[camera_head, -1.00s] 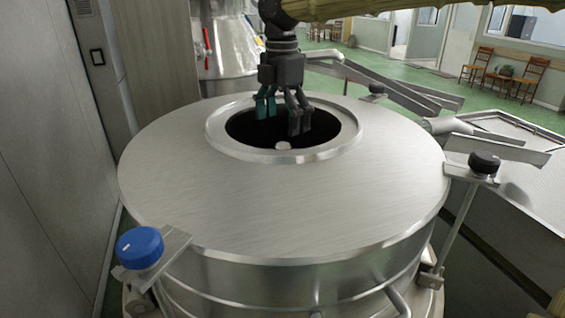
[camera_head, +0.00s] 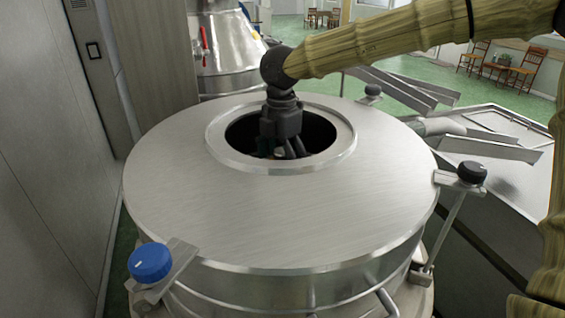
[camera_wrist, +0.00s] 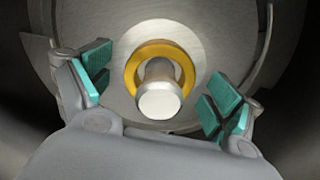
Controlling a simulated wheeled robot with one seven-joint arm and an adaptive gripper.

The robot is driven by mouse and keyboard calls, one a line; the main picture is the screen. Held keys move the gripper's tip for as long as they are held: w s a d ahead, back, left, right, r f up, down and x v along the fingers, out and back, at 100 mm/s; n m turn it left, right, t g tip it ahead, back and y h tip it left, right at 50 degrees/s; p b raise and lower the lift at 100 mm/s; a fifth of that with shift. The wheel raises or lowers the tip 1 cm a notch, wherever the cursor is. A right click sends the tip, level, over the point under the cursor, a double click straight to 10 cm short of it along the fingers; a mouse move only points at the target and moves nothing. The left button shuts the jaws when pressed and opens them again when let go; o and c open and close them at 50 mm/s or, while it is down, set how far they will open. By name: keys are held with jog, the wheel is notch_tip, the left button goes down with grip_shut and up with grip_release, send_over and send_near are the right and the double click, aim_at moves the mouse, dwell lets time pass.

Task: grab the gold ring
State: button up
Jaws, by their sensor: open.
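The gold ring (camera_wrist: 134,62) shows in the wrist view, around a pale metal post (camera_wrist: 160,98) at the middle of a round metal disc. My gripper (camera_wrist: 155,92) is open, with one teal-padded finger to the left of the ring and the other to the right, both apart from it. In the head view my gripper (camera_head: 282,150) reaches down into the round opening of a steel vessel (camera_head: 270,220). Its fingertips are below the rim there, and the ring is hidden in that view.
The opening's raised rim (camera_head: 335,158) surrounds my gripper closely. A blue knob (camera_head: 150,262) and a black knob (camera_head: 471,172) stand at the lid's edge. A grey wall (camera_head: 50,150) is at the left, and a steel tank (camera_head: 228,50) stands behind.

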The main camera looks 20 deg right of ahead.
jog(key=shift+f, duration=0.1)
jog(key=c, duration=1.2)
